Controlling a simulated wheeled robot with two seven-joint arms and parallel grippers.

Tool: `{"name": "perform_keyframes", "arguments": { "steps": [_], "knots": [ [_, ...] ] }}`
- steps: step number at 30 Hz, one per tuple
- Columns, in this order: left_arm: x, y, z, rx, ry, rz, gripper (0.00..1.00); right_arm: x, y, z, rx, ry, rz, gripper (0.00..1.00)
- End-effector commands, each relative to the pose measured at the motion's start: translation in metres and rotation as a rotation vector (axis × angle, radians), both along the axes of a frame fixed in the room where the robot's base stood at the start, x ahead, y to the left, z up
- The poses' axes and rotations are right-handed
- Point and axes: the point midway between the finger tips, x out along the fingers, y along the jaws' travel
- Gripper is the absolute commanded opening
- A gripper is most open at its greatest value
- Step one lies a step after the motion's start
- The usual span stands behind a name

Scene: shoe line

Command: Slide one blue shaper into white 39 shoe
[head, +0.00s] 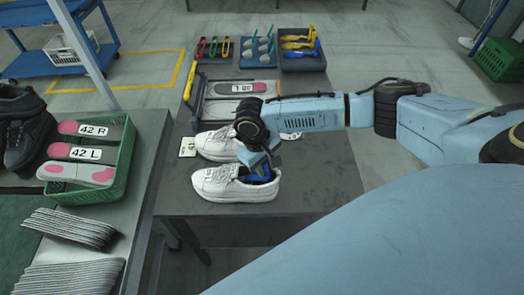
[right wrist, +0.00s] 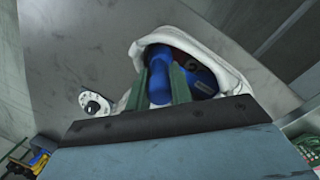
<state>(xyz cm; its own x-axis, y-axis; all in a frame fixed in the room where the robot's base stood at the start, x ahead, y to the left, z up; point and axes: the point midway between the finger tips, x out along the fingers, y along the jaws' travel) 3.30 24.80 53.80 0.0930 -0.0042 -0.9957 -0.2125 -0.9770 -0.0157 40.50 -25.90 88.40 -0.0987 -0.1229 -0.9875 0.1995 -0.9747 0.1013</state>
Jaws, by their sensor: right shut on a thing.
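Two white shoes stand on the dark table, the nearer white shoe (head: 225,184) in front of the farther white shoe (head: 215,145). My right gripper (head: 262,172) is at the opening of the nearer shoe. It is shut on a blue shaper (right wrist: 158,78), whose body lies inside the shoe opening. In the right wrist view the white shoe collar (right wrist: 215,55) surrounds the shaper, and the green fingers grip its narrow end. The shaper's front is hidden in the shoe. The shoe's size mark cannot be read. My left gripper is not in view.
Behind the shoes lie an insole tray (head: 240,88) and bins, including one with yellow and blue shapers (head: 300,42). A green crate (head: 90,188) with insoles labelled 42 stands on the left table beside black shoes (head: 22,130). The dark table's right front is clear.

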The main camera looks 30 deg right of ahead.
Motion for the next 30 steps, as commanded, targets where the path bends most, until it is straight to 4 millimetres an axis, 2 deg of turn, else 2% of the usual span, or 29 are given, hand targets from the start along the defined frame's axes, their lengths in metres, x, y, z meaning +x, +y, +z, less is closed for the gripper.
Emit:
{"name": "perform_keyframes", "arguments": {
  "steps": [14, 15, 21, 30],
  "knots": [
    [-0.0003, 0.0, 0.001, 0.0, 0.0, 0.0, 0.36, -0.0007, -0.0014, -0.0049, 0.03, -0.021, 0.0, 0.0],
    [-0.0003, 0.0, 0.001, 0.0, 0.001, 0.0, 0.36, -0.0007, -0.0014, -0.0049, 0.03, -0.021, 0.0, 0.23],
    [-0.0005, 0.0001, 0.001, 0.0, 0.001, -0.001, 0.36, -0.0006, -0.0016, -0.0049, 0.028, -0.02, 0.0, 0.47],
    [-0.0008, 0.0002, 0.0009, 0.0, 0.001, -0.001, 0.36, -0.0008, -0.0017, -0.005, 0.028, -0.019, 0.0, 0.47]
  ]
}}
